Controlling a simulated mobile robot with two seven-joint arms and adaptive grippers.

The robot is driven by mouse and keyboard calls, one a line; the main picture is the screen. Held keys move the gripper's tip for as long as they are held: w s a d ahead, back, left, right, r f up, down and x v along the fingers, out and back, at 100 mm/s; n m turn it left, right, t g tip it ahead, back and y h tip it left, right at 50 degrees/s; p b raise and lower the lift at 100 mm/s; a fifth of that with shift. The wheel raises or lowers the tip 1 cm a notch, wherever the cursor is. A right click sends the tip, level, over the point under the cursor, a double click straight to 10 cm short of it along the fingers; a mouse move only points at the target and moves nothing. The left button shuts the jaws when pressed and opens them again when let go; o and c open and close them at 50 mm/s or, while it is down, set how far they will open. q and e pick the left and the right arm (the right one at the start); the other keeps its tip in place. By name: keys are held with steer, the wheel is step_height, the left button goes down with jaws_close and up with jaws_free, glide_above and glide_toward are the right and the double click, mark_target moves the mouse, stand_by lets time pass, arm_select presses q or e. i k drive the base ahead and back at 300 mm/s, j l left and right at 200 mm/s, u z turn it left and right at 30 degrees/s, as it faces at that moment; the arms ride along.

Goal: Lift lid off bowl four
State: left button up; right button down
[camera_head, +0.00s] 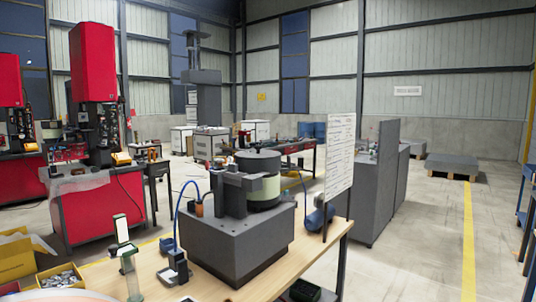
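A bowl feeder with a cream drum-shaped bowl (265,187) stands on a dark grey block base (238,240) on a wooden table. A dark grey round top (258,162), which looks like a lid, sits on the bowl. A dark grey bracket in front hides part of the bowl's left side. No number shows on it, so I cannot tell whether it is bowl four. Neither of my grippers is in view.
A green and white stand (127,258) and a small dark device (176,268) stand on the wooden table (153,262) left of the feeder. A white board (340,150) rises behind right. Red machines (100,150) stand at left. Open floor (425,240) lies right.

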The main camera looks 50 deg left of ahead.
mark_target(257, 153)
steer(key=i+l+u, duration=0.35)
steer(key=i, duration=0.15)
steer(key=i+l+u, duration=0.35)
steer(key=i, duration=0.2)
steer(key=j, duration=0.1)
